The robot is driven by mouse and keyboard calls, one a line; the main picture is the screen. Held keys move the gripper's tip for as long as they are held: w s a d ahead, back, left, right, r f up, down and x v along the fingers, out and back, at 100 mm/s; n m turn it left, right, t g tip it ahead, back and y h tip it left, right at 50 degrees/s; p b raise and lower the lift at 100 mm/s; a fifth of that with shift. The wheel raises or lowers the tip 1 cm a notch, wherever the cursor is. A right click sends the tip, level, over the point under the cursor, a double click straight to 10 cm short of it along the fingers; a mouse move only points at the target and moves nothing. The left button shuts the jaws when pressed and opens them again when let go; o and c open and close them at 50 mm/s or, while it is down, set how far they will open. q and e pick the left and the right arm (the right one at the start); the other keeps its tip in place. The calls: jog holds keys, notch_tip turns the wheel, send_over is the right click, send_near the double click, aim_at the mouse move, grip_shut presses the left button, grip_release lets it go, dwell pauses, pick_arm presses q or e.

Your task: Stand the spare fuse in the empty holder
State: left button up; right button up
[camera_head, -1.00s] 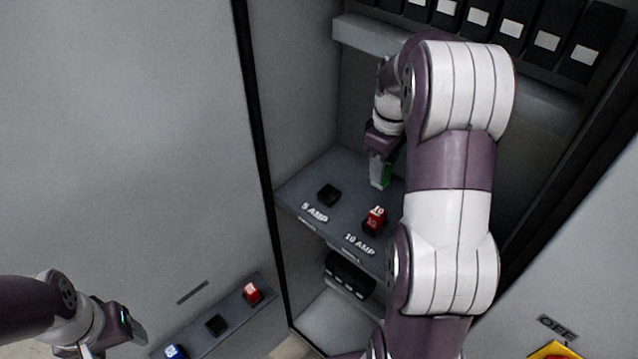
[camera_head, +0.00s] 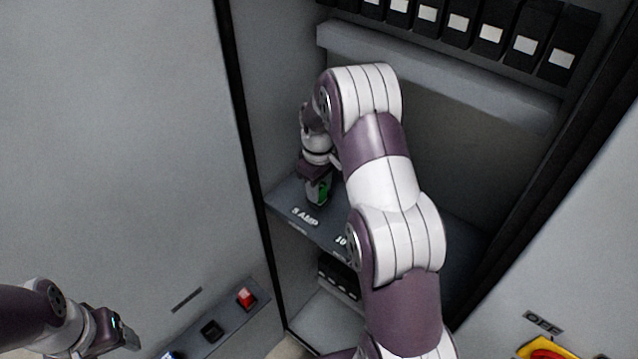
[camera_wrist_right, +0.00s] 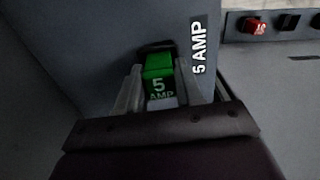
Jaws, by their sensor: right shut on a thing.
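A green fuse marked 5 AMP (camera_wrist_right: 158,84) is held between the fingers of my right gripper (camera_head: 317,196). In the right wrist view its far end meets or overlaps the black 5 AMP holder (camera_wrist_right: 156,48); I cannot tell whether it is seated. The holder is hidden behind the gripper and fuse in the head view, beside the 5 AMP label (camera_head: 305,217) on the grey shelf (camera_head: 285,203).
A ledge on the left panel carries a red fuse (camera_head: 246,298), an empty black holder (camera_head: 212,330) and a partly cut-off blue fuse (camera_head: 170,355). My right arm covers much of the shelf's right side. A row of black modules (camera_head: 460,25) sits above a grey ledge (camera_head: 430,75).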

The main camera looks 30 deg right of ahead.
jog(key=shift+f, duration=0.2)
jog(key=o, duration=1.1)
